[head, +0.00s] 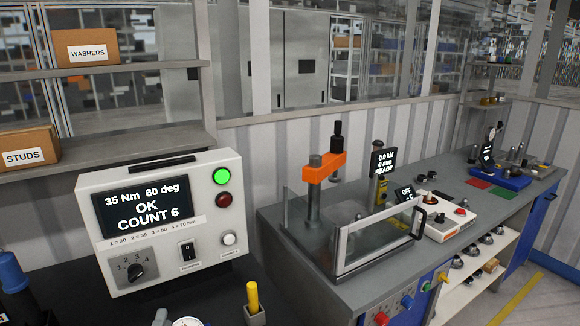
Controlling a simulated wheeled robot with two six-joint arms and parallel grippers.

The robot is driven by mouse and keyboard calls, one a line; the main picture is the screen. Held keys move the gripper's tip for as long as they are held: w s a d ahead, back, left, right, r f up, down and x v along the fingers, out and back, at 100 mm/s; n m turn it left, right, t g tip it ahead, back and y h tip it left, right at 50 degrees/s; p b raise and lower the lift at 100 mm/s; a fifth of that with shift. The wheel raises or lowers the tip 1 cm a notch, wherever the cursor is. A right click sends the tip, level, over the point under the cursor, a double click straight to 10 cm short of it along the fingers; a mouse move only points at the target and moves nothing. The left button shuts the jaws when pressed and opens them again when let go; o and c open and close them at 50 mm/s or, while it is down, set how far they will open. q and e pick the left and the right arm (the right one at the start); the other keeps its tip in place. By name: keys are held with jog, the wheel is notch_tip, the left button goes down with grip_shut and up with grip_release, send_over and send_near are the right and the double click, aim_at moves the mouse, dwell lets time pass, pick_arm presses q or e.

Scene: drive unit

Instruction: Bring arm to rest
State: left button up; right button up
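I cannot clearly make out either arm in the head view. Any part of my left gripper that shows is too little to tell its fingers or whether it holds something. My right gripper is not in view.
A bench press with an orange head (322,168) stands behind a clear guard (380,237) on the right bench. A yellow-handled tool (253,297), a dial gauge (187,321) and a blue-topped tool (12,272) are near the front. Shelves hold boxes of washers (87,47) and studs (27,148).

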pick_arm(q)
jog(key=s+d+f+m+g+h, duration=0.7)
jog(key=s+m, duration=0.3)
jog(key=m, duration=0.4)
jog(key=s+a+f+m+g+y, duration=0.25)
jog(key=s+a+g+y, duration=0.2)
jog(key=s, duration=0.45)
jog(key=s+a+f+m+g+y, duration=0.1)
jog(key=s+a+f+g+y, duration=0.3)
jog(key=s, duration=0.5)
jog(key=a+f+g+h+b, duration=0.1)
jog(key=a+f+b, duration=0.1)
jog(key=f, duration=1.2)
jog(key=a+f+g+h+b, duration=0.1)
jog(key=a+f+g, duration=0.1)
jog(key=f, duration=1.2)
jog(key=s+d+f+b, duration=0.2)
jog(key=s+f+b, duration=0.1)
jog(key=s+f, duration=1.2)
notch_tip(320, 180, down, 3)
jog(key=shift+s+r+g, duration=0.1)
jog(key=shift+s+g, duration=0.15)
jog(key=shift+g, duration=0.1)
